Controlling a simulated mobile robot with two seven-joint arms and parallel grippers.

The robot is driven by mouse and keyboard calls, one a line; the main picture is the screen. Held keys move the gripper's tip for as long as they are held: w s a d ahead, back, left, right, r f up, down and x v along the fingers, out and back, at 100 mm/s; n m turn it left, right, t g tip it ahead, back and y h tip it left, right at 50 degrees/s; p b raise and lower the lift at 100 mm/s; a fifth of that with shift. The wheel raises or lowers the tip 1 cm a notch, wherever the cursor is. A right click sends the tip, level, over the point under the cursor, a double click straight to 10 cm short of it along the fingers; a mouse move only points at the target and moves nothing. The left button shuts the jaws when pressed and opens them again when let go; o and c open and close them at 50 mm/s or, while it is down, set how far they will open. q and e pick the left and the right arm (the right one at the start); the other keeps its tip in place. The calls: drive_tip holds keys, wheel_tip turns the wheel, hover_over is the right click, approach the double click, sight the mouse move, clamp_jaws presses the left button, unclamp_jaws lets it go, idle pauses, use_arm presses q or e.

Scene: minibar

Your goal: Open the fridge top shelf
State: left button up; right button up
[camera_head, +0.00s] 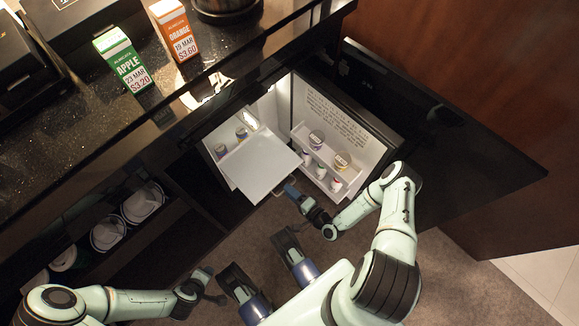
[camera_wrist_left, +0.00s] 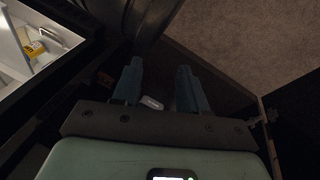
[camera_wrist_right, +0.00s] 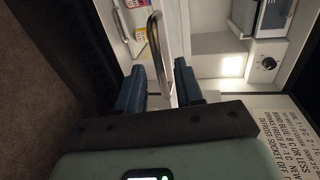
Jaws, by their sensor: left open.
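The fridge (camera_head: 215,135) under the counter has its door (camera_head: 440,130) swung open. A flat white top shelf front (camera_head: 262,165) is inside, with a curved metal handle (camera_wrist_right: 154,45) on it. My right gripper (camera_head: 290,190) is at the handle near the shelf's front edge. In the right wrist view its fingers (camera_wrist_right: 161,80) are apart, with the handle's lower end between their tips; I see no clear grip on it. My left gripper (camera_head: 208,277) is low at the left, away from the shelf. In the left wrist view its fingers (camera_wrist_left: 160,85) are apart and empty.
The door's inner racks hold small jars and cups (camera_head: 342,160). Cans (camera_head: 241,132) stand inside behind the shelf. The green apple carton (camera_head: 122,60) and orange carton (camera_head: 174,28) stand on the counter (camera_head: 60,140). Carpet (camera_head: 450,290) is clear.

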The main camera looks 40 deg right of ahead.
use_arm(q)
drive_tip(key=shift+g+h, duration=0.3)
drive_tip(key=shift+g, duration=0.2)
drive_tip(key=s, duration=0.1)
drive_tip(key=s+d+r+p, duration=0.1)
drive_tip(key=s+r, duration=0.1)
drive_tip(key=shift+s+d+p, duration=0.1)
drive_tip(key=shift+d+p, duration=0.25)
drive_tip(key=shift+p, duration=0.05)
use_arm(e)
drive_tip(key=v, duration=1.2)
drive_tip(key=shift+s, duration=0.2)
